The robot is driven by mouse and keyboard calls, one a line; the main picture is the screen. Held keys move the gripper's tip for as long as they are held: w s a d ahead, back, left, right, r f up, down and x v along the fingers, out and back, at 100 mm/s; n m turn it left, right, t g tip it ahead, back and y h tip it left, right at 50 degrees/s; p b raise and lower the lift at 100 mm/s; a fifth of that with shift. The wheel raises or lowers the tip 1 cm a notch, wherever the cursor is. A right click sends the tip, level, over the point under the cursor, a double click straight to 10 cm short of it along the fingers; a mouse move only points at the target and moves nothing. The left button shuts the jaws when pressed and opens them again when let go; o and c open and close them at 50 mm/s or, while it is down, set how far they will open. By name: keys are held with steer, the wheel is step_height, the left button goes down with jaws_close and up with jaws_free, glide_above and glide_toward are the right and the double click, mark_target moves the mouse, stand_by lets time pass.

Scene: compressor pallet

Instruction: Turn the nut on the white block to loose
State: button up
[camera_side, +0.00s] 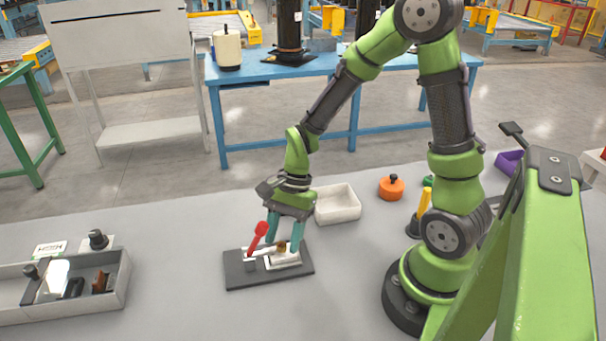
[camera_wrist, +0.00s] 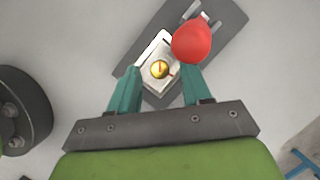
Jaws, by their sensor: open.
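The white block (camera_side: 284,261) sits on a dark grey plate (camera_side: 240,278) on the table. A brass nut (camera_wrist: 160,69) sits on top of the white block (camera_wrist: 146,61); in the side view the nut (camera_side: 281,247) is small. A red-knobbed lever (camera_side: 260,232) stands tilted on the same plate, left of the nut; its red knob (camera_wrist: 192,41) looms large in the wrist view. My gripper (camera_side: 284,248) points down over the block with its teal fingers apart. In the wrist view my gripper (camera_wrist: 158,72) has its fingertips either side of the nut, with no visible contact on it.
A white bin (camera_side: 337,204) stands behind the plate. An orange knobbed disc (camera_side: 391,187) and a yellow-handled tool (camera_side: 423,205) lie to the right. A grey tray (camera_side: 115,290) with several parts is at the left. The table front of the plate is clear.

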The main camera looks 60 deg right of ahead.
jaws_close()
steer(key=shift+n, duration=0.4)
steer(key=n, duration=0.1)
steer(key=n+g, duration=0.1)
steer(key=n, duration=0.1)
steer(key=shift+w+g, duration=0.2)
steer(key=shift+g, duration=0.1)
steer(key=shift+w+a+n+g+h, duration=0.1)
steer(key=shift+n+g+h, duration=0.15)
steer(key=shift+n, duration=0.7)
steer(key=shift+w+n+g+h, duration=0.1)
steer(key=shift+n+g+h, duration=0.15)
steer(key=shift+n, duration=0.7)
